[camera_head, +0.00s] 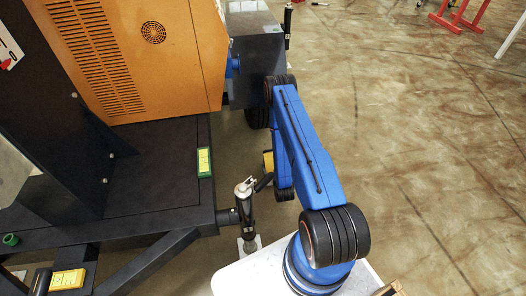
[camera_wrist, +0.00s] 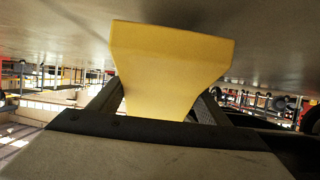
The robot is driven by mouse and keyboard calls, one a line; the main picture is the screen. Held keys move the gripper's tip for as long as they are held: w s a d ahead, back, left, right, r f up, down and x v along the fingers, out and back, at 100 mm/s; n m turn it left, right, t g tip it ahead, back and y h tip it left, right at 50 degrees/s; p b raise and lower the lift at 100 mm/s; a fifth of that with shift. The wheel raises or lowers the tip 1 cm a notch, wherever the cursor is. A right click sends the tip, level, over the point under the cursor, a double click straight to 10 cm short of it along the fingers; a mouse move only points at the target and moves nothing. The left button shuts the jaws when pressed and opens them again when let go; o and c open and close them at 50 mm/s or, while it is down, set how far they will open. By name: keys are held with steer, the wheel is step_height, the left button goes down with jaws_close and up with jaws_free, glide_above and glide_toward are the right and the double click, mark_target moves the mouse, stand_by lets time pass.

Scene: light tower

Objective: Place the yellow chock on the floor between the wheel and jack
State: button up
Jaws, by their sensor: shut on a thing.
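The yellow chock (camera_wrist: 170,60) fills the middle of the wrist view, between the two dark fingers of my gripper (camera_wrist: 158,105), which is shut on it. In the head view a small part of the yellow chock (camera_head: 268,161) shows at the left of my blue arm; the arm hides the rest and most of my gripper. The black wheel (camera_head: 257,117) is partly visible under the dark box, behind the chock. The jack (camera_head: 247,215) stands nearer, at the tower's corner, with its foot on the floor. I cannot tell whether the chock touches the floor.
The tower's black base (camera_head: 150,185) and orange housing (camera_head: 140,55) take up the left. Yellow-green blocks lie on the base (camera_head: 204,162) and on the frame (camera_head: 68,280). Open brown floor (camera_head: 430,150) lies to the right, with a red stand (camera_head: 462,15) far off.

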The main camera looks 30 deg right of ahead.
steer(key=shift+d+f, duration=0.1)
steer(key=shift+f, duration=0.45)
steer(key=w+d, duration=0.1)
steer(key=w, duration=0.3)
steer(key=w+d, duration=0.1)
steer(key=w, duration=0.4)
steer(key=w+d, duration=0.2)
steer(key=w, duration=0.3)
steer(key=x, duration=0.3)
steer(key=shift+w+d, duration=0.1)
steer(key=shift+d, duration=0.05)
steer(key=shift+f, duration=0.15)
steer(key=shift+f, duration=0.15)
steer(key=o, duration=1.7)
steer(key=shift+c, duration=0.2)
